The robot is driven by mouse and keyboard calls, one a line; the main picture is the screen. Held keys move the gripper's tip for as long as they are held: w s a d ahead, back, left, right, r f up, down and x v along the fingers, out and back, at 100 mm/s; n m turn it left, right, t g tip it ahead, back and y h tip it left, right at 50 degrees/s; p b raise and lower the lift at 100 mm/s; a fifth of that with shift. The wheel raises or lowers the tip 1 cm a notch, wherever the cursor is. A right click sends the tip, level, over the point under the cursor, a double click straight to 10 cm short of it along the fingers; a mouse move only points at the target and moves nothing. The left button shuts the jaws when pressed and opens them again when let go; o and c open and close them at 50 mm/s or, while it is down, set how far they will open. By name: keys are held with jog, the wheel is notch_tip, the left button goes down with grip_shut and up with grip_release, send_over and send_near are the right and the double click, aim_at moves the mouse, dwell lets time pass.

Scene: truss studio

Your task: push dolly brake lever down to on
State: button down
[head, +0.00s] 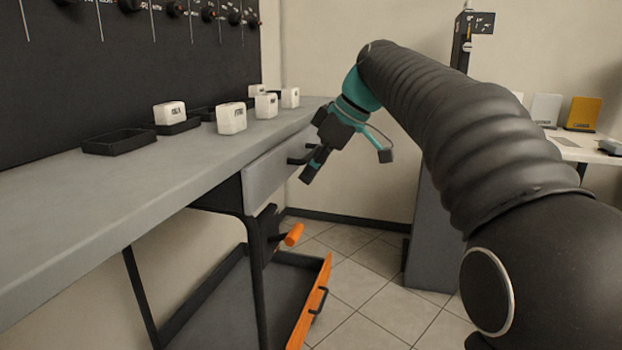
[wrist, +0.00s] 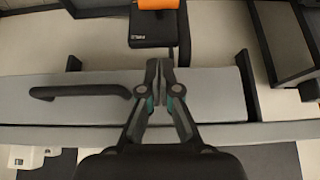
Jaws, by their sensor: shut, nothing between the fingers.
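The brake lever shows as an orange handle (head: 293,235) on a dark mount below the workbench, sticking out to the right with its outer end a little raised. In the wrist view the orange handle (wrist: 158,4) is cut off by the top edge, above a black block (wrist: 152,28) with a small white label too small to read. My gripper (head: 306,178) is in front of the bench's grey front, above the lever and apart from it. In the wrist view my gripper (wrist: 160,64) is shut and empty, its tips just short of the black block.
A grey drawer front (head: 268,175) with a black bar handle (wrist: 78,91) is close beside my gripper. Below is a low dolly with an orange side panel (head: 312,300) and black handle. White blocks and black trays (head: 118,141) stand on the workbench (head: 130,185). Tiled floor right of it is clear.

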send_over(297, 230)
jog(key=a, duration=0.1)
notch_tip(297, 230, down, 7)
jog(key=shift+w+r+b, duration=0.1)
jog(key=shift+b, duration=0.3)
jog(key=shift+d+f, duration=0.2)
jog(key=shift+f, duration=0.35)
jog(key=shift+d+f, duration=0.15)
jog(key=shift+f, duration=0.4)
jog(key=shift+d+f, duration=0.15)
jog(key=shift+f, duration=0.5)
jog(key=shift+f+b, duration=0.1)
jog(key=shift+b, duration=0.25)
